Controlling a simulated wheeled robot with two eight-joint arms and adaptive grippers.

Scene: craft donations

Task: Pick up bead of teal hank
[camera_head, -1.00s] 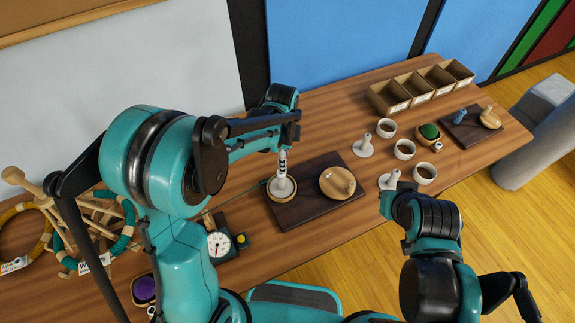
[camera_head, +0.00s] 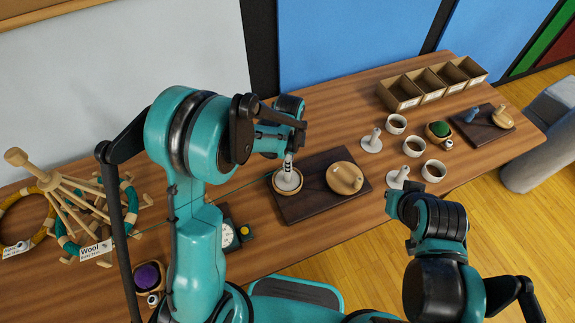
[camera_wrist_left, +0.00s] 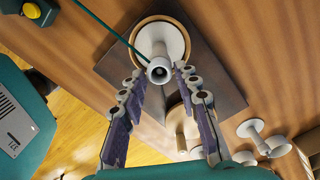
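The teal hank (camera_head: 62,238) hangs on a wooden swift (camera_head: 75,200) at the left, beside a "Wool" tag. A thin teal thread runs from it to the right. In the left wrist view the thread ends at a white bead (camera_wrist_left: 159,70) with a dark hole, in front of a round white piece (camera_wrist_left: 165,38) in a wooden dish. In the head view this white piece (camera_head: 287,181) sits on a dark board. My left gripper (camera_wrist_left: 157,76) is open, with one finger on each side of the bead and small gaps showing.
The dark board (camera_head: 305,212) also holds a wooden lidded piece (camera_head: 344,178). White posts (camera_head: 371,142), cups (camera_head: 414,146) and a wooden box with compartments (camera_head: 430,86) stand to the right. A dial gauge (camera_head: 228,236) and a purple ball (camera_head: 147,277) are nearer.

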